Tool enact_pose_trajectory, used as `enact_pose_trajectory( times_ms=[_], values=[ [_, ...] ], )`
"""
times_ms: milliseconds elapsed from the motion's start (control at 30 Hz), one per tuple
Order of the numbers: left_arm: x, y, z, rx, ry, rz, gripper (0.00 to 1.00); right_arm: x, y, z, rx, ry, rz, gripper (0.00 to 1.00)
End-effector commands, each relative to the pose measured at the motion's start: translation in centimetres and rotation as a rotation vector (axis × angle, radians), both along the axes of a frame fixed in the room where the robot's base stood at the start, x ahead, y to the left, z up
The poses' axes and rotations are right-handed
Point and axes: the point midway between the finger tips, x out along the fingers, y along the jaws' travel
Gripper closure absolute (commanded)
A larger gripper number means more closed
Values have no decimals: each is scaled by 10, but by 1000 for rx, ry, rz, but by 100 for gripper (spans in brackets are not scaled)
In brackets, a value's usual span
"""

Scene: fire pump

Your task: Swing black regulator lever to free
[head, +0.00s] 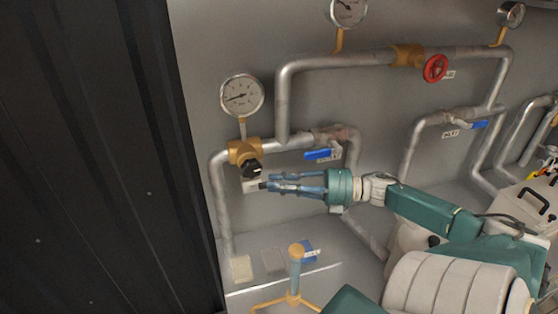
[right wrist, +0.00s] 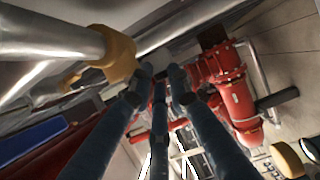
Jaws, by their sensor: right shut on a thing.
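The black regulator (head: 252,168) sits below the brass valve body (head: 243,150) on the left pipe, under a round gauge (head: 241,95). My right gripper (head: 266,183) reaches it from the right, with its blue fingers roughly level and their tips at the regulator's lower right. It is shut on the black lever, which the fingertips mostly hide. In the right wrist view the fingers (right wrist: 155,80) come together just beside the brass fitting (right wrist: 112,55); the lever is hard to make out there.
Grey pipes run along the wall, with a blue-handled valve (head: 322,154) just above my right gripper and a red handwheel (head: 435,68) farther up right. A dark corrugated panel (head: 95,160) fills the left.

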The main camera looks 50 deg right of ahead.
Motion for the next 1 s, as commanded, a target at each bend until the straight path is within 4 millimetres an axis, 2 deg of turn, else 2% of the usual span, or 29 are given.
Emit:
enact_pose_trajectory(
  times_ms=[367, 400, 467, 800, 1000],
  values=[
    [0, 0, 0, 0, 0, 0, 100, 0, 1, 0, 0, 2, 2, 100],
    [0, 0, 0, 0, 0, 0, 100, 0, 1, 0, 0, 2, 2, 77],
    [0, 0, 0, 0, 0, 0, 100, 0, 1, 0, 0, 2, 2, 67],
    [0, 2, 0, 2, 0, 2, 100, -2, -2, -1, -1, 3, -1, 67],
    [0, 1, 0, 1, 0, 1, 100, -25, -20, -2, -1, 7, -3, 67]
  ],
)
